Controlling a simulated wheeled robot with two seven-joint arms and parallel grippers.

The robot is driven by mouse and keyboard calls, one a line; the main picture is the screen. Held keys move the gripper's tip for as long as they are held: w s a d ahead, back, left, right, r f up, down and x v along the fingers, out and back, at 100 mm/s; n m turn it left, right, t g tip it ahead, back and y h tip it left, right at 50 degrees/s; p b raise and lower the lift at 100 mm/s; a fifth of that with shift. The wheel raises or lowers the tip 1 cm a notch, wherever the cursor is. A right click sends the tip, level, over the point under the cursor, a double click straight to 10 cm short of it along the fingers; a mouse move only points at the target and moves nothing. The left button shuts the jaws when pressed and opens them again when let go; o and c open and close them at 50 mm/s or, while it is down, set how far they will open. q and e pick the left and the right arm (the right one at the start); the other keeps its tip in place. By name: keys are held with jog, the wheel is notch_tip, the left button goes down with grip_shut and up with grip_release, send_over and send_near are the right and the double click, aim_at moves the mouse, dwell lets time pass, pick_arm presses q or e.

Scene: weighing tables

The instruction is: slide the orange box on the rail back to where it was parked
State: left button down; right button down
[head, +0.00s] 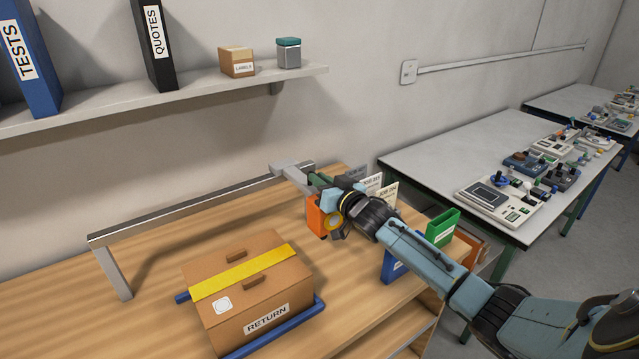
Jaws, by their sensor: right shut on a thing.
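The orange box (315,217) is near the right end of the metal rail (190,204), partly hidden behind my right gripper and wrist. A grey bracket (290,176) stands at the rail just left of the gripper. My right gripper (320,184) reaches in from the lower right and is shut at the top of the orange box. The exact grip is hidden by the wrist. My left gripper is not in view.
A cardboard RETURN box (245,290) with a yellow strap sits on a blue-edged holder at the table's front. Cards (386,194), a blue bin (394,268) and a green bin (443,228) stand at the right. The wooden table (160,270) is clear under the rail's left part.

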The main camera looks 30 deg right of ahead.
jog(key=shift+d+r, duration=0.2)
jog(key=c, duration=1.8)
grip_release()
jog(key=o, duration=0.3)
jog(key=shift+d+f, duration=0.1)
jog(key=shift+f, duration=0.05)
jog(key=shift+o, duration=0.2)
jog(key=shift+s+f, duration=0.1)
jog(key=shift+s, duration=0.4)
jog(key=s, duration=1.2)
jog(key=shift+s+d+b, duration=0.15)
jog(key=shift+s+b, duration=0.05)
jog(key=shift+b, duration=0.25)
